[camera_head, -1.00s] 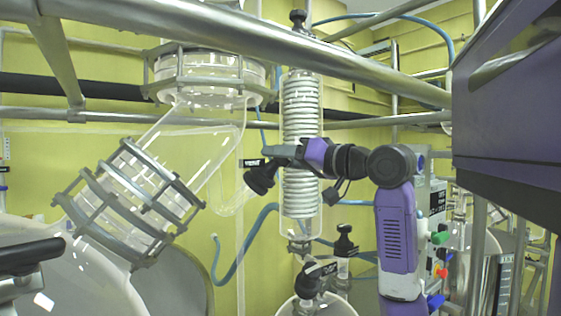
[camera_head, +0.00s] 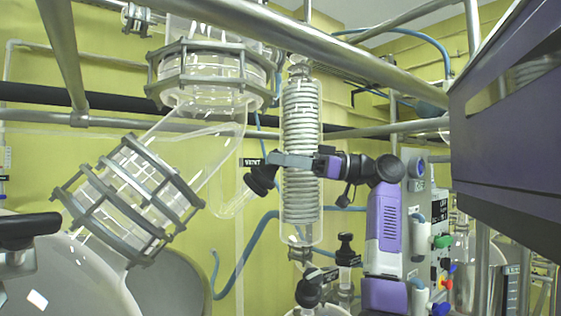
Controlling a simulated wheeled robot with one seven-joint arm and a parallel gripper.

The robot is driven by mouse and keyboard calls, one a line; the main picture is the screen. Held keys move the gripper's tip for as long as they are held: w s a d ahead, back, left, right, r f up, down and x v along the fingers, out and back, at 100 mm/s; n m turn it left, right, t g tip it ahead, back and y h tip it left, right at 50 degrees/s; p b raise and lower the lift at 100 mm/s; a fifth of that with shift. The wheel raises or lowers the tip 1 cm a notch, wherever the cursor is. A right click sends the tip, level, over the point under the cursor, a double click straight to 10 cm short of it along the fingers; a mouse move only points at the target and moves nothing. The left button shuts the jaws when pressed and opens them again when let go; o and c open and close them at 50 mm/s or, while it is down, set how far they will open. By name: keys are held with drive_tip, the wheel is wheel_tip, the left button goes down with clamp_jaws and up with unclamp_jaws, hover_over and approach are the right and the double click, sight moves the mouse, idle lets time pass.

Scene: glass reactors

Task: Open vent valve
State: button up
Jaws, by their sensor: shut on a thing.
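The vent valve is a black knob (camera_head: 261,178) on a curved glass side tube, left of the coil condenser. A small black label reading VENT (camera_head: 251,162) sits just above it. My gripper (camera_head: 274,160) reaches in from the right, across the front of the condenser, with its grey fingers at the knob's upper right. It is shut on the knob. The fingers hide part of the knob's top, so the exact grip is hard to see. The knob is tilted on its tube.
The glass coil condenser (camera_head: 301,205) stands behind my gripper. A large clamped glass elbow (camera_head: 205,150) is to the left. A metal rail (camera_head: 330,62) crosses above. Another black-topped valve (camera_head: 346,240) stands below, and a blue hose (camera_head: 240,258) curves at lower left.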

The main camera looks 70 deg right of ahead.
drive_tip(key=shift+n+g+y, duration=0.5)
drive_tip(key=shift+n+y, duration=0.4)
drive_tip(key=shift+n, duration=0.3)
drive_tip(key=o, duration=1.4)
drive_tip(key=shift+f, duration=0.1)
